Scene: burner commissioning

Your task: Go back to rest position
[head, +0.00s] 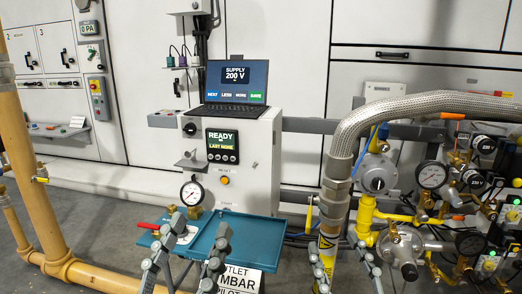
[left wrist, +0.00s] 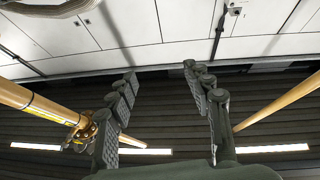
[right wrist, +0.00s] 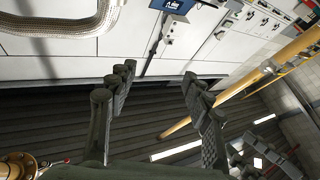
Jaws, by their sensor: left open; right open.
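My left gripper (head: 200,222) is low in the head view, in front of the teal tray (head: 262,228). Its two grey fingers stand apart with nothing between them. The left wrist view also shows the left gripper (left wrist: 160,76) open and empty. My right gripper (head: 335,247) is at the lower middle of the head view, in front of the yellow-labelled pipe below the braided hose. The right wrist view shows the right gripper (right wrist: 158,75) open and empty. Neither gripper visibly holds or touches anything.
A control box (head: 258,165) with a READY display carries a laptop (head: 236,82) reading SUPPLY 200 V. A pressure gauge (head: 192,193) and red-handled valve (head: 149,226) are by the tray. A braided hose (head: 420,104), yellow pipework and gauges crowd the right. A tan pipe (head: 32,170) stands left.

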